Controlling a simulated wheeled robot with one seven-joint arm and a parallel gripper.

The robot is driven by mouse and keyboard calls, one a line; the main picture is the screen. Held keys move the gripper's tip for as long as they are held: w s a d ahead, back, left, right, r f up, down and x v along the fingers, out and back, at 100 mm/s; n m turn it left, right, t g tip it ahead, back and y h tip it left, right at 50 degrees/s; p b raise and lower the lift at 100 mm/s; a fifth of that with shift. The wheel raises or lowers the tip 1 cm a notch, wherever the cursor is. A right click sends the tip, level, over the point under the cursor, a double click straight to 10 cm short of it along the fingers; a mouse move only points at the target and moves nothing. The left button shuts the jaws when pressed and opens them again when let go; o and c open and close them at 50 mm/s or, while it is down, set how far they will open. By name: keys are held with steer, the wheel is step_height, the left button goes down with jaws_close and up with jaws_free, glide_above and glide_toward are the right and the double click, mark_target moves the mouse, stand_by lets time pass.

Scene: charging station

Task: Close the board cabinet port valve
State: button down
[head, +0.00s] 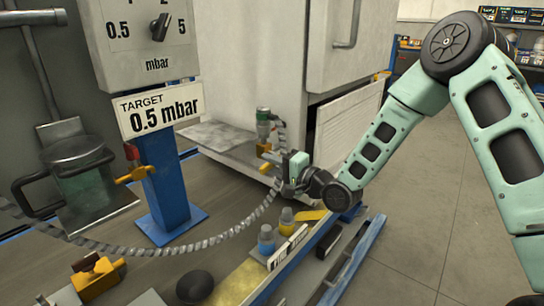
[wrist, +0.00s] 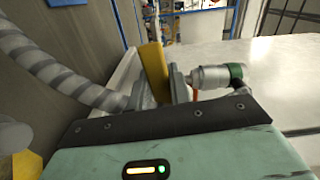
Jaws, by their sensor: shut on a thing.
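The board cabinet (head: 250,60) is a large pale box behind my gripper in the head view. At its lower front is a metal port fitting with a green band (head: 263,118). In the wrist view the fitting (wrist: 212,76) lies just right of the fingers. A yellow valve handle (wrist: 153,70) stands slightly tilted between my fingers there, and yellow also shows beside my gripper (head: 285,172) in the head view. In the wrist view my gripper (wrist: 160,90) is shut on this handle. The fingers hide its lower part and the valve body.
A grey ribbed hose (head: 180,247) sags across the floor area and ends near my gripper. A blue post (head: 165,190) carries a "TARGET 0.5 mbar" sign (head: 158,110). Bottles with blue and yellow caps (head: 266,240) stand below my gripper. Open floor (head: 430,200) lies right.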

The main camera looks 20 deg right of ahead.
steer(key=shift+r+m+p, duration=0.25)
steer(key=shift+m+p, duration=0.2)
steer(key=shift+m, duration=0.15)
steer(key=c, duration=1.3)
jaws_free()
steer(key=p+v, duration=0.1)
steer(key=v, duration=1.6)
steer(key=shift+s+d+p, duration=0.1)
steer(key=shift+s+p, duration=0.1)
steer(key=shift+p, duration=0.1)
